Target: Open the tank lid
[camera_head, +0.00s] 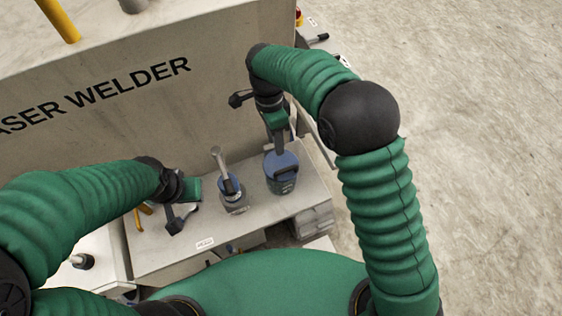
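The tank (283,184) is a short dark grey-blue canister on the bench ledge, with a blue lid (281,161) on top. My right gripper (280,146) points down directly over the lid, and its tip overlaps the lid's raised middle in the picture. I cannot tell whether it touches or grips the lid. The lid looks seated on the tank. My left gripper (186,210) hangs low over the left part of the ledge, apart from the tank. Its fingers are too small and dark to tell open from shut.
A grey bottle (233,202) with a blue collar and an upright grey handle stands between my grippers. The laser welder housing (140,110) rises behind. The ledge (300,205) drops off at its front and right edges. Open floor lies right.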

